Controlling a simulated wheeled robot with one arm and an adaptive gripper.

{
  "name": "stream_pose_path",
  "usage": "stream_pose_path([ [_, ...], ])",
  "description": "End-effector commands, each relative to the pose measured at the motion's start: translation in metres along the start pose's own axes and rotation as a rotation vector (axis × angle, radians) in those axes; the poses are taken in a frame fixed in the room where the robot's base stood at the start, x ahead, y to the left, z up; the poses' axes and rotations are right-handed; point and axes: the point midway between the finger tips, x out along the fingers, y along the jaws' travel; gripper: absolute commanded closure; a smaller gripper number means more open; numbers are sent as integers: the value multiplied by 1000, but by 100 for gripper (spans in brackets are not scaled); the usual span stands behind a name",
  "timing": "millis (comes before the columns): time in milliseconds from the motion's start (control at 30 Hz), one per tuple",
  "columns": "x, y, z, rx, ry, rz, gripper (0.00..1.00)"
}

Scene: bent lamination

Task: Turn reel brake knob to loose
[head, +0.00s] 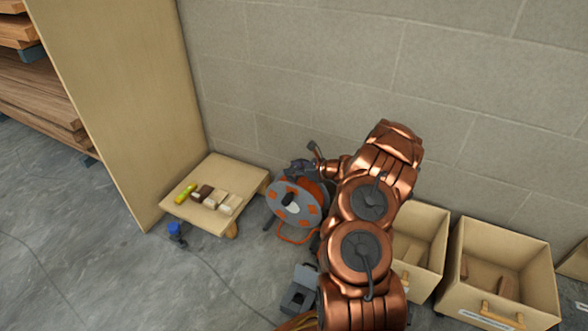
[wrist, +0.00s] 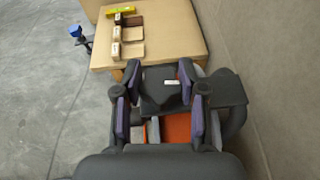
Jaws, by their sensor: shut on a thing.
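The cable reel (head: 280,210) stands on the floor by the wall, with a grey disc face, orange patches and a dark hub. My gripper (head: 303,169) is at the top of the reel. In the wrist view my gripper (wrist: 161,92) has one finger on each side of a dark grey part with a small white mark, which appears to be the reel brake knob (wrist: 160,98). The fingers are shut on it. Orange reel surface shows below it. The knob's setting cannot be read, and my arm hides the reel's right side in the head view.
A low wooden platform (head: 210,174) left of the reel carries a yellow item (head: 186,194) and several small blocks. A blue-topped object (head: 175,229) stands before it. Wooden bins (head: 497,270) are at the right.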

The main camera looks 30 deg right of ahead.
Motion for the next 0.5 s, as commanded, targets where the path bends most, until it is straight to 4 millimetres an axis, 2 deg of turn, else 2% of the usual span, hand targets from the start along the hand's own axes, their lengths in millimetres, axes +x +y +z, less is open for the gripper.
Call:
stream_pose_path([
  [33, 0, 0, 0, 0, 0, -1, 80],
  [167, 0, 0, 0, 0, 0, -1, 94],
  [500, -2, -2, 4, -21, -2, 41, 94],
])
